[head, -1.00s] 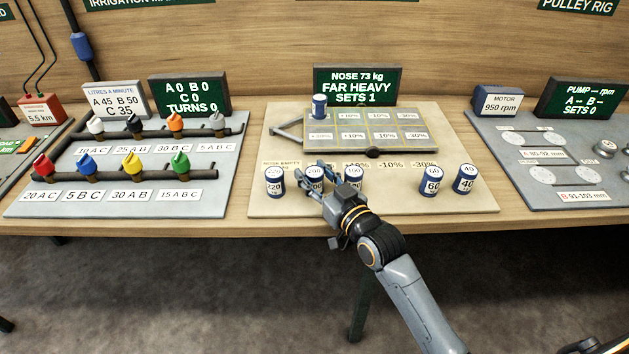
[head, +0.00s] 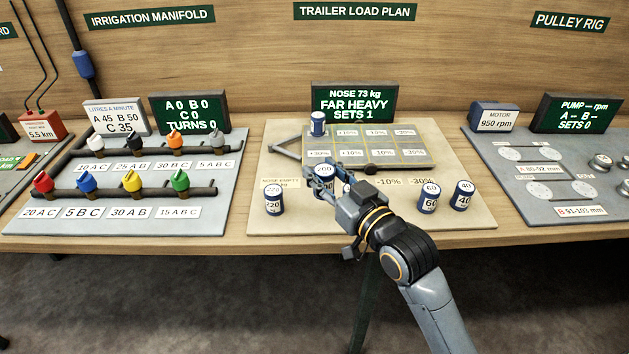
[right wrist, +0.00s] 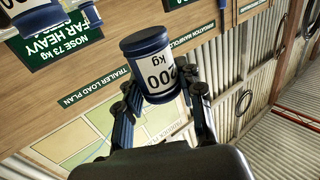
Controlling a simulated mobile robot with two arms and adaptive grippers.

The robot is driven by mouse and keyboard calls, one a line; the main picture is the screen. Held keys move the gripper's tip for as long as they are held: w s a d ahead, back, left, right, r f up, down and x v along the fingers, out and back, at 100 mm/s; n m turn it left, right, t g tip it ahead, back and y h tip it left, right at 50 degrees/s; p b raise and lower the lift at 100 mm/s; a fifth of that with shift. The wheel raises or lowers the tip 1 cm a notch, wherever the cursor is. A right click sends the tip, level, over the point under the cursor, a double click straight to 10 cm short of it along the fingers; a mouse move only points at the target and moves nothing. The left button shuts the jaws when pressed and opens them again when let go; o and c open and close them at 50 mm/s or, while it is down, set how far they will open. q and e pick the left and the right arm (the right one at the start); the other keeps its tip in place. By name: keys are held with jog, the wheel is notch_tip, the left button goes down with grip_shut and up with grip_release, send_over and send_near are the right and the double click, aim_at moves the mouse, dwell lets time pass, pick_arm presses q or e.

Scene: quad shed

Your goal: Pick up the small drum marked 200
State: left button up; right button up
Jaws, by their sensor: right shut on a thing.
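The small drum marked 200 (head: 325,171) is white with dark blue ends. My right gripper (head: 324,181) is shut on it and holds it above the beige board, in front of the trailer plan. In the right wrist view the drum (right wrist: 156,66) sits between the two fingers (right wrist: 164,104), with its 200 kg label facing the camera. My left gripper is not in view.
A drum marked 220 (head: 273,199) stands left of the gripper. Drums marked 60 (head: 428,198) and 40 (head: 462,195) stand to the right. Another drum (head: 318,124) stands on the trailer plan's (head: 416,153) upper left. My gripper hides the board's middle.

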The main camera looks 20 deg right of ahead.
jog(key=s+d+r+p, duration=0.1)
jog(key=s+r+p, duration=0.2)
jog(key=s, duration=0.6)
jog(key=shift+r+p, duration=0.4)
jog(key=shift+p, duration=0.35)
